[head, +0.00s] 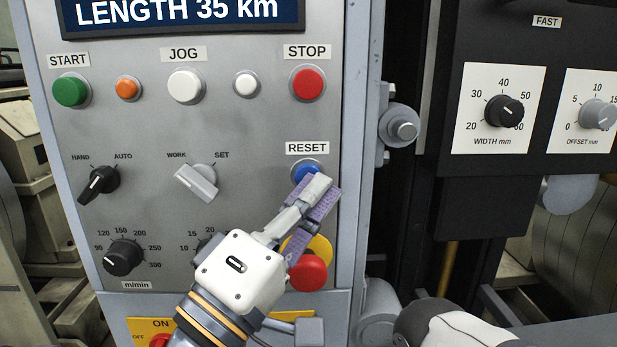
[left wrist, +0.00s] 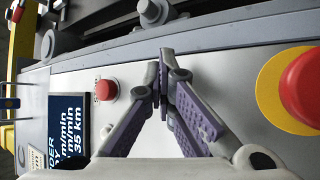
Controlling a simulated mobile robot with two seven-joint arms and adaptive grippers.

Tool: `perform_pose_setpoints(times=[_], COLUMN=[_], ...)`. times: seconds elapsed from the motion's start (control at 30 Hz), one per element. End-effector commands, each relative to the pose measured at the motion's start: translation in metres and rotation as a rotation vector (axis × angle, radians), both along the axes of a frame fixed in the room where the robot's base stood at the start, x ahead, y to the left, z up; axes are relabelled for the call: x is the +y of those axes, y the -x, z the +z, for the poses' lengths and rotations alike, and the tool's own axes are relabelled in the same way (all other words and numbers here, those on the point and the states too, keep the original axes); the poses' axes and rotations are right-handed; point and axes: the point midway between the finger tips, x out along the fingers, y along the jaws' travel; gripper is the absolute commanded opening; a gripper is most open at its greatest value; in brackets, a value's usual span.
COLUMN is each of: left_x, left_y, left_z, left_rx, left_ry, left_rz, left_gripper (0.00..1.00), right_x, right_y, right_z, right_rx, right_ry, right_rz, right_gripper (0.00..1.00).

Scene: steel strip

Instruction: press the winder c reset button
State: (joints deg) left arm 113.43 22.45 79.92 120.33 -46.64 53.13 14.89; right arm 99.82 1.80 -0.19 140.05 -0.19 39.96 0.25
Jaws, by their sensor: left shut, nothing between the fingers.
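The blue reset button (head: 304,171) sits under the RESET label on the grey control panel (head: 140,225). My left gripper (head: 322,184) is shut and empty, with its fingertips in front of the button's lower right part. I cannot tell whether the tips touch the button. In the left wrist view the shut fingertips (left wrist: 164,58) are over the panel, and the blue button is hidden behind the fingers. My right gripper is not in view.
The red STOP button (head: 308,84) is above the reset button. A red emergency mushroom button (head: 307,273) on a yellow plate is just below, partly behind my left gripper. A grey selector knob (head: 197,182) is to the left. A bolt-like fitting (head: 402,130) sticks out right of the panel.

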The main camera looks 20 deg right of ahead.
Motion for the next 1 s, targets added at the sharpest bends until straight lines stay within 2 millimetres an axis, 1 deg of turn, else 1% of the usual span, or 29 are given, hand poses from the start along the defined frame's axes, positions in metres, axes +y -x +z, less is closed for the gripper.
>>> perform_pose_setpoints(times=[0.3, 0.6, 1.0], left_x=[0.005, 0.006, 0.016], left_y=[0.016, 0.019, 0.057], left_z=[0.001, 0.0, 0.002], left_rx=[0.0, 0.001, -0.002], left_ry=[-0.001, -0.001, -0.001], left_rz=[0.001, 0.0, -0.002], left_gripper=[0.0, 0.0, 0.0], right_x=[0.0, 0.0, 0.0], right_y=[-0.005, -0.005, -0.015], right_z=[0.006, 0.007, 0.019], right_rx=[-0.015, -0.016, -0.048], right_ry=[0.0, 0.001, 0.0], right_rz=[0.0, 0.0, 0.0], right_gripper=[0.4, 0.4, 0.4])
